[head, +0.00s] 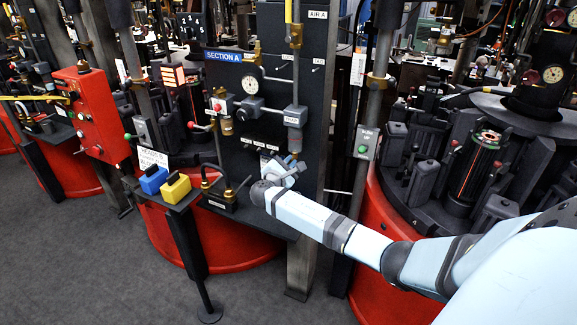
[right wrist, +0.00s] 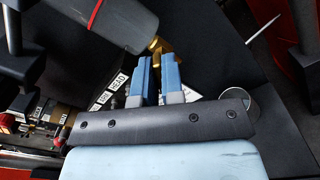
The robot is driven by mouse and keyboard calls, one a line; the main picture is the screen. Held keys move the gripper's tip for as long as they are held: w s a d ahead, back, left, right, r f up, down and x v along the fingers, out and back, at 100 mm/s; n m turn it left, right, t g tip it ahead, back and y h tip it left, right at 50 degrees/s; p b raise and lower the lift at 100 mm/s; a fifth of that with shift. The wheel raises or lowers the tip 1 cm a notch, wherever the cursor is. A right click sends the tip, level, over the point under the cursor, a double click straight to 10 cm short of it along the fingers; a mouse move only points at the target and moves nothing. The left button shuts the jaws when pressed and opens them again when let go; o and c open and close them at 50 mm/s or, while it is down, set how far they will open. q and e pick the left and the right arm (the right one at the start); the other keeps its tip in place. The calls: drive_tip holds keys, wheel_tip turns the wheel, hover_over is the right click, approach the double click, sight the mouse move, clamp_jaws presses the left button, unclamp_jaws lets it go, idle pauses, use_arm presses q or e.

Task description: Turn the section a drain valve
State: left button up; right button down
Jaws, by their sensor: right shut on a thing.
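The Section A panel (head: 262,80) is dark, with a blue "SECTION A" sign (head: 224,56), a gauge and pipework. A grey bowl (head: 295,137) hangs low on its right side; it also shows in the right wrist view (right wrist: 118,22), with a red band. The brass drain valve (right wrist: 157,44) sits at the end of this bowl. My right gripper (head: 284,170) is at the panel just below the bowl. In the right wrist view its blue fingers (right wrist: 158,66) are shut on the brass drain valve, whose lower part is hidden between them. My left gripper is out of view.
A blue block (head: 153,180) and a yellow block (head: 175,188) stand on a small shelf left of the panel. A red control box (head: 92,112) is farther left. A post with a green-button box (head: 365,143) stands right of the panel. Grey floor is clear in front.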

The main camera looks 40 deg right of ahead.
use_arm(q)
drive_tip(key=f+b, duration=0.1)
drive_tip(key=b, duration=0.2)
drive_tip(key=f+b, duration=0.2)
drive_tip(key=b, duration=0.1)
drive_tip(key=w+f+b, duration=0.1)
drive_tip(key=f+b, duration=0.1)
drive_tip(key=b, duration=0.1)
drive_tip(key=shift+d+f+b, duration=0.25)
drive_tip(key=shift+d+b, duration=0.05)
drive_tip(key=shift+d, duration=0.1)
use_arm(e)
drive_tip(key=m, duration=1)
drive_tip(key=shift+f+m, duration=0.25)
drive_tip(key=shift+m, duration=0.15)
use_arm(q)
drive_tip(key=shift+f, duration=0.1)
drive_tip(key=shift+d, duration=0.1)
use_arm(e)
drive_tip(key=c, duration=1.2)
unclamp_jaws()
drive_tip(key=shift+c, duration=0.2)
drive_tip(key=v, duration=1.4)
